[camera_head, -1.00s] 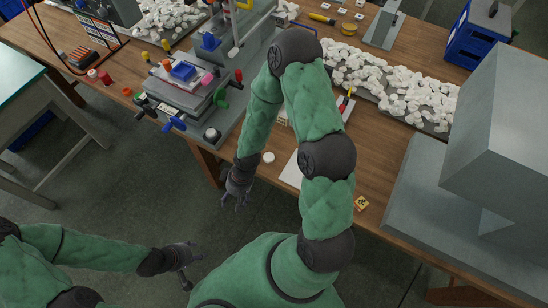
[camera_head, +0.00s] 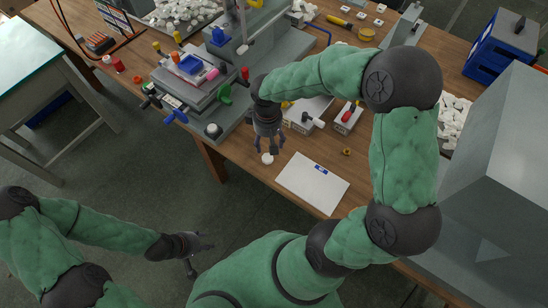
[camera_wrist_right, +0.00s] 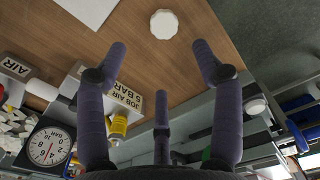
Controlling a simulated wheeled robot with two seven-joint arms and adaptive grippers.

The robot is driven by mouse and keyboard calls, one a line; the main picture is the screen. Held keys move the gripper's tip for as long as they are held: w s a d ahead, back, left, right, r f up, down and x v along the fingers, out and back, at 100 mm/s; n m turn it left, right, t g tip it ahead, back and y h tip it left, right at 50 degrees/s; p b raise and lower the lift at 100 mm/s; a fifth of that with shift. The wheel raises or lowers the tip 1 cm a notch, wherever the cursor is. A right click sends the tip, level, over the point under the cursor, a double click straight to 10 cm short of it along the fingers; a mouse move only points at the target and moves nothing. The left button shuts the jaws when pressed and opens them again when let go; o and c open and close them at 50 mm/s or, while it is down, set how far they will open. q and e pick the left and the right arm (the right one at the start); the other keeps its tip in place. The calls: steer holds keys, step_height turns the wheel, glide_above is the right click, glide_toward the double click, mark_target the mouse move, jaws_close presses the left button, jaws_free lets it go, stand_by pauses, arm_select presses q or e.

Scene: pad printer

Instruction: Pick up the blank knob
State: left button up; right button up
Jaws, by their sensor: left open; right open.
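The blank knob (camera_head: 267,158) is a small white disc lying on the wooden table near its front edge. In the right wrist view the knob (camera_wrist_right: 164,24) lies past the fingertips, roughly between them, apart from every finger. My right gripper (camera_head: 270,147) is open and empty, pointing down close to the knob; its fingers spread wide in the wrist view (camera_wrist_right: 160,52). My left gripper (camera_head: 200,255) is open and empty, low over the floor and clear of the table.
A white sheet (camera_head: 312,184) lies right of the knob. The pad printer (camera_head: 195,75), with another white round part (camera_head: 213,130) at its front corner, stands to the left. Grey boxes with a gauge and labels (camera_head: 303,115) stand behind. A large grey machine (camera_head: 495,200) fills the right.

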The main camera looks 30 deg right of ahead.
steer(key=b, duration=0.2)
glide_above(267, 157)
step_height(267, 157, down, 5)
steer(key=shift+d+f, duration=0.1)
steer(key=shift+d, duration=0.05)
step_height(267, 157, down, 5)
steer(key=shift+r+b, duration=0.1)
steer(key=shift+b, duration=0.9)
steer(key=c, duration=0.9)
